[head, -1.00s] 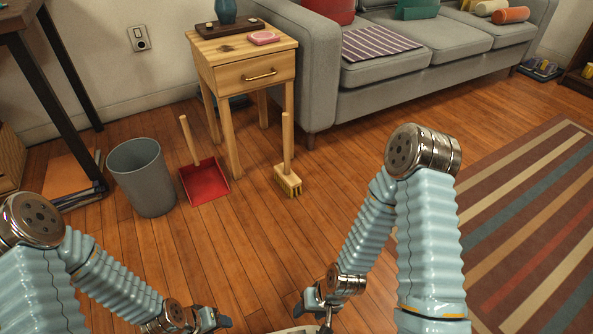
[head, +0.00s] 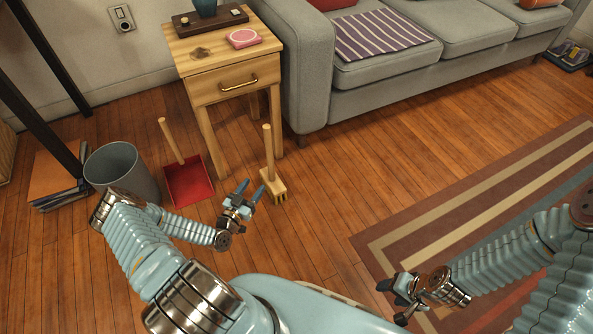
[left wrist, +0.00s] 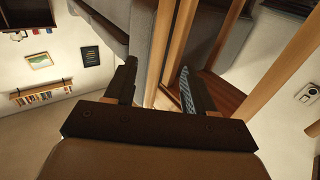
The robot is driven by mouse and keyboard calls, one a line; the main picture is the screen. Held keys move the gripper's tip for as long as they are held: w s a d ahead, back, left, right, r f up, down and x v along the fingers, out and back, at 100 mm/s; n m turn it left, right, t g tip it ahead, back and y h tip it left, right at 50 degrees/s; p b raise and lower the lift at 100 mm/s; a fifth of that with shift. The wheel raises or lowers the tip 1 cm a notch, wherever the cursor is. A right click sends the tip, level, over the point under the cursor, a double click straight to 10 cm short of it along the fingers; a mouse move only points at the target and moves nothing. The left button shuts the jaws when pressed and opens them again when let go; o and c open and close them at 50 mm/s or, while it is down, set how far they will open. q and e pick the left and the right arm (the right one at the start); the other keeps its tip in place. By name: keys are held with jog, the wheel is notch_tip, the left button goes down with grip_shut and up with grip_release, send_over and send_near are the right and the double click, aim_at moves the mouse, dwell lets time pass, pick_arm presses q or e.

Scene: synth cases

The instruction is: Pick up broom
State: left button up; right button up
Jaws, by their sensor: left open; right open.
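The broom (head: 267,150) stands upright on the wood floor, its pale wooden handle up and its yellow-bristled head (head: 273,184) down, in front of the side table. My left gripper (head: 249,190) is open and empty, just left of the broom head and apart from the handle in the head view. In the left wrist view its two dark fingers (left wrist: 158,85) are spread, with a wooden upright beyond them; I cannot tell whether that is the broom handle or a table leg. My right gripper (head: 391,300) is open and empty, low on the right, far from the broom.
A wooden side table (head: 222,82) stands behind the broom. A red dustpan (head: 188,182) with a wooden handle and a grey bin (head: 118,170) are to the left. A grey sofa (head: 385,65) is behind. A striped rug (head: 440,235) lies right; floor between is clear.

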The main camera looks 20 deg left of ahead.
aim_at(269, 164)
pick_arm(q)
jog(key=w, duration=0.8)
jog(key=w+b, duration=0.1)
jog(key=w, duration=0.4)
jog(key=shift+d, duration=0.25)
grip_shut()
